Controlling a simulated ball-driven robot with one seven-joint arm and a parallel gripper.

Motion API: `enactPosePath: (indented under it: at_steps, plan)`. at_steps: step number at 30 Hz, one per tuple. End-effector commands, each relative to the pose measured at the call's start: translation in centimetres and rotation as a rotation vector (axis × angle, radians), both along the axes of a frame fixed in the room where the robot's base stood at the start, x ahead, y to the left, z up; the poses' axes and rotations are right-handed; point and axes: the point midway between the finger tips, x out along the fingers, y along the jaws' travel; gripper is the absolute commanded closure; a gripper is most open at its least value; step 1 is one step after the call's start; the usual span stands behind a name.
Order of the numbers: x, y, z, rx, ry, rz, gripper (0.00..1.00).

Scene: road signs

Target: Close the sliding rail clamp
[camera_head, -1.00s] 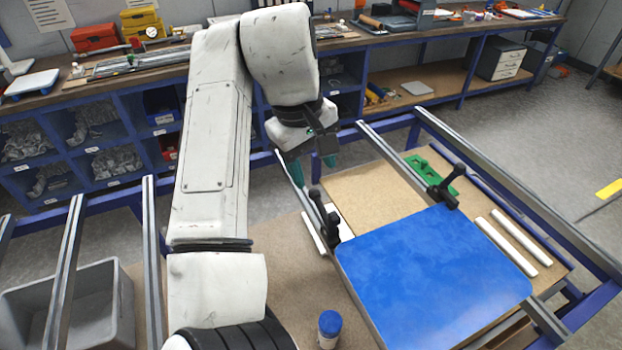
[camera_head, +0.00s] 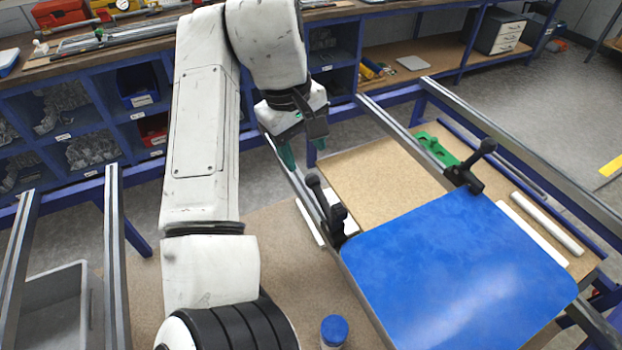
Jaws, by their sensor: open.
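A black rail clamp (camera_head: 330,212) with a rounded handle stands on a metal rail at the left corner of a blue panel (camera_head: 455,268). A second black clamp (camera_head: 468,170) of the same kind stands on another rail at the panel's far right corner. I cannot tell how tightly either one sits against the panel. My gripper (camera_head: 300,158) has teal fingertips and is open and empty. It hangs above and behind the left clamp, over the far part of its rail (camera_head: 283,163), apart from the clamp.
A green piece (camera_head: 437,150) lies beyond the panel, and white strips (camera_head: 545,225) lie to its right. A blue-capped jar (camera_head: 334,330) stands in front. Bare rails and a grey bin (camera_head: 52,310) are at left. A blue shelf bench (camera_head: 110,100) runs behind.

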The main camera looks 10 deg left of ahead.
Motion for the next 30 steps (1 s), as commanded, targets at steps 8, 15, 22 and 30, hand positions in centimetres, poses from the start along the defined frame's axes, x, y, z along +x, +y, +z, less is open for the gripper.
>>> enactPosePath:
  at_steps: [8,15,22,30]
  plan:
    - [0.6,-0.7,-4.6,-0.002,0.004,0.0,0.43]
    - [1.1,-1.2,-8.2,-0.002,0.002,0.0,0.43]
    - [1.3,-1.4,-9.5,-0.001,-0.001,0.0,0.43]
    - [1.3,-1.4,-9.6,-0.001,-0.001,0.0,0.44]
